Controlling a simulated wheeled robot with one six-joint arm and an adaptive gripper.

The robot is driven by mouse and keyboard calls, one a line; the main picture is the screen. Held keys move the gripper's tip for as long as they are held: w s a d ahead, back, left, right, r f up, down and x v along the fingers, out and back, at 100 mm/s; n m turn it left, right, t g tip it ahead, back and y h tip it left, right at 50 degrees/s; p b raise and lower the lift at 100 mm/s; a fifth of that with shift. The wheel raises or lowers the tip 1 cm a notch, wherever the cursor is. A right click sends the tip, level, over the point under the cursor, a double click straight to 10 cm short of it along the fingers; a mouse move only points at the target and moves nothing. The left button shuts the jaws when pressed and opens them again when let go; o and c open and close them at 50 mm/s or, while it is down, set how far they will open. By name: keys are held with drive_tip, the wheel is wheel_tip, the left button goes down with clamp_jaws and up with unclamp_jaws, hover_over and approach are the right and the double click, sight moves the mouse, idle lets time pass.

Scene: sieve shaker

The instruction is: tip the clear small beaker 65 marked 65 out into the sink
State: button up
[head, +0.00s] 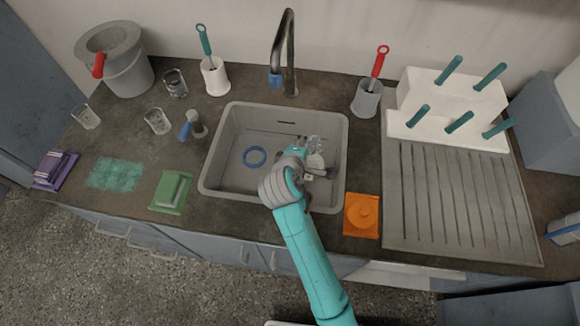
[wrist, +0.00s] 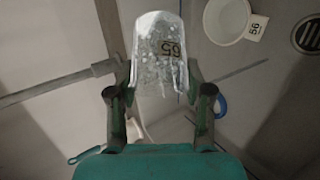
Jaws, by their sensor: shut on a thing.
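The clear small beaker (wrist: 160,55) marked 65 is between the two fingers of my gripper (wrist: 160,95) in the wrist view, with its label upside down in the picture. White specks show on or in it; I cannot tell how much it holds. In the head view my gripper (head: 304,168) is over the right part of the grey sink (head: 228,150). The beaker (head: 315,144) shows just beyond the fingers, above the basin. My gripper is shut on it.
A white cup (wrist: 226,20) with a numbered tag and a drain (wrist: 308,36) lie below in the sink. A blue ring (head: 254,156) lies left in the basin. The faucet (head: 288,50) stands behind. An orange sponge holder (head: 362,215) and drainboard (head: 455,205) are right.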

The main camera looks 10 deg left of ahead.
drive_tip(key=shift+s+a+r+t+h, duration=0.15)
drive_tip(key=shift+t+h, duration=0.25)
drive_tip(key=shift+t, duration=0.2)
idle(0.7)
drive_tip(key=shift+s+a+r+n+t+h, duration=0.1)
drive_tip(key=shift+s+a+n+t+h, duration=0.35)
drive_tip(key=shift+t, duration=0.25)
idle(0.7)
drive_tip(key=shift+s+a+n+t+h+p, duration=0.15)
drive_tip(key=shift+a+n+t+h+p, duration=0.15)
drive_tip(key=shift+t, duration=0.3)
idle(0.6)
drive_tip(key=shift+d+r, duration=0.1)
drive_tip(key=shift+d, duration=0.05)
drive_tip(key=shift+w+d+g+y, duration=0.2)
drive_tip(key=shift+g+y, duration=0.25)
drive_tip(key=shift+g, duration=0.25)
drive_tip(key=shift+w+d+m+g+y, duration=0.3)
drive_tip(key=shift+w+d+m+g, duration=0.2)
drive_tip(key=shift+d+m+g, duration=0.1)
drive_tip(key=shift+a+f, duration=0.15)
drive_tip(key=shift+f, duration=0.1)
drive_tip(key=shift+g+y, duration=0.3)
